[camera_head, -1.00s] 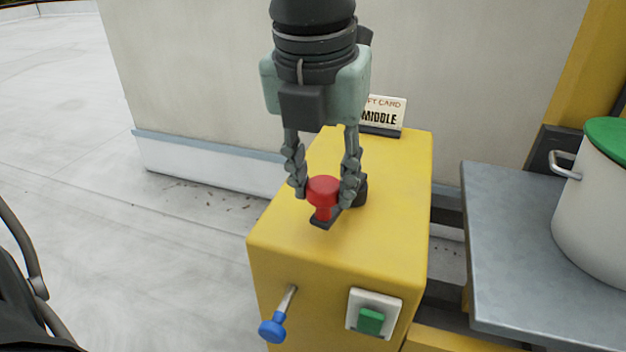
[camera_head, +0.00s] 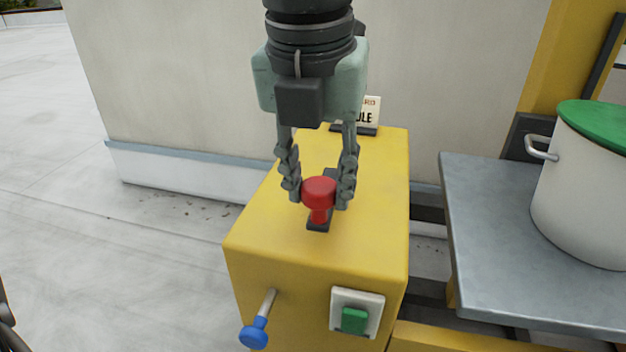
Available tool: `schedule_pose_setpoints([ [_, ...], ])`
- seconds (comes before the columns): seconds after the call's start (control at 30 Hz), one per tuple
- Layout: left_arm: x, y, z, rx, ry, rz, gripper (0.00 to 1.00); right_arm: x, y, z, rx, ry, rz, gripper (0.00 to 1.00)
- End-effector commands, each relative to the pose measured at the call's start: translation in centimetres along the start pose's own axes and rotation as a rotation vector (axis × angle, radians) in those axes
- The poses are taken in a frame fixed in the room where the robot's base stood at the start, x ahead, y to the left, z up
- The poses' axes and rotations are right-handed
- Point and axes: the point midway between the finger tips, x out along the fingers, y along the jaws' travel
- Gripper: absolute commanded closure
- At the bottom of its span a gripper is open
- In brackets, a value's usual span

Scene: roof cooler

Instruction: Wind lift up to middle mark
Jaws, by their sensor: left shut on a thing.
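A yellow box (camera_head: 375,220) stands in the middle of the head view. On its top a red knob (camera_head: 319,190) sits on a dark crank arm (camera_head: 318,226). My left gripper (camera_head: 320,198) comes down from above and is shut on the red knob, a finger on each side. A card (camera_head: 369,112) stands at the back of the box top; my gripper hides part of its lettering, which ends in "LE". The front face has a blue-tipped lever (camera_head: 254,334) and a green switch (camera_head: 355,320) on a white plate.
A grey metal platform (camera_head: 480,240) on the right holds a white pot (camera_head: 590,190) with a green lid. A pale wall (camera_head: 180,90) stands behind the box. The roof floor (camera_head: 110,260) on the left is clear.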

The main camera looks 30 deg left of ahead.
Motion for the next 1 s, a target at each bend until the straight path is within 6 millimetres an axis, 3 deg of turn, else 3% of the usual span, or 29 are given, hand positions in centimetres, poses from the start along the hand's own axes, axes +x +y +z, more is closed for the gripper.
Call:
schedule_pose_setpoints([
  [0.5,0.1,-2.1,0.3,0.0,0.0,-0.007,0.99,1.2,-0.2,0.3,0.0,0.0,0.0,0.72],
  [1.0,0.4,-3.0,0.6,0.0,0.0,-0.008,0.99,2.1,-0.5,0.6,0.0,0.0,0.0,0.72],
])
